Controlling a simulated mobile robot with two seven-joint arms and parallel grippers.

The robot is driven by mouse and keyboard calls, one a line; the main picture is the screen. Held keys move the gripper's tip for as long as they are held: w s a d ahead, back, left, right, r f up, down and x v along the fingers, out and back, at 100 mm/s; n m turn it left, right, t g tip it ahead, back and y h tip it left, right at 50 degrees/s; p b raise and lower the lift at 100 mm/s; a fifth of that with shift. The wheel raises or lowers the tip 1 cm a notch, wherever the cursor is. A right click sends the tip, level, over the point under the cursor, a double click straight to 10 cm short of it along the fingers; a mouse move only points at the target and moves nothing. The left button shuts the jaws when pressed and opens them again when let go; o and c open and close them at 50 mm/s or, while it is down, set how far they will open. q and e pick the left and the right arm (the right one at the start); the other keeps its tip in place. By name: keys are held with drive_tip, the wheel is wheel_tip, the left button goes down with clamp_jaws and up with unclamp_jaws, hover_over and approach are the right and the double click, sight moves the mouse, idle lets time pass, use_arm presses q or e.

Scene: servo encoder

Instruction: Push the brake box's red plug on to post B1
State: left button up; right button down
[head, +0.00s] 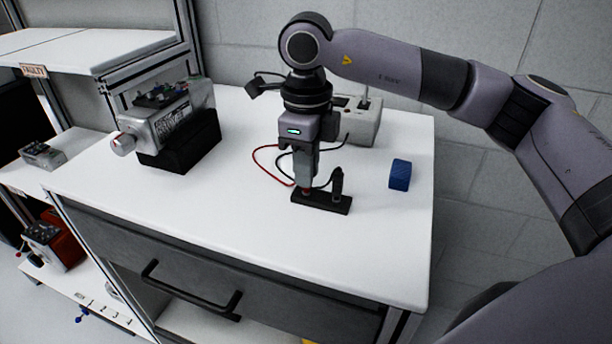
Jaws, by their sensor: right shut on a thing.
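The brake box (363,127) is a light grey box at the back of the white bench top, partly hidden behind my right gripper. A red lead (257,162) and a black lead run from behind the gripper towards a small black post block (322,204). My right gripper (305,187) points down, shut on the red plug (306,191) at the left end of this block. Only a little red shows below the fingers, so I cannot tell how far it sits on the post. A black plug (337,184) stands upright at the block's right end. Post labels are not readable. My left gripper is out of view.
A blue block (399,174) lies right of the post block. A silver motor (170,112) rests on a black stand (180,150) at the left. The bench front (250,222) is clear. Shelves with other parts stand further left.

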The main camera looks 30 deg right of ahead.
drive_tip(key=shift+r, duration=0.2)
drive_tip(key=shift+r+p, duration=1.8)
drive_tip(key=shift+r, duration=0.65)
drive_tip(key=shift+f, duration=0.1)
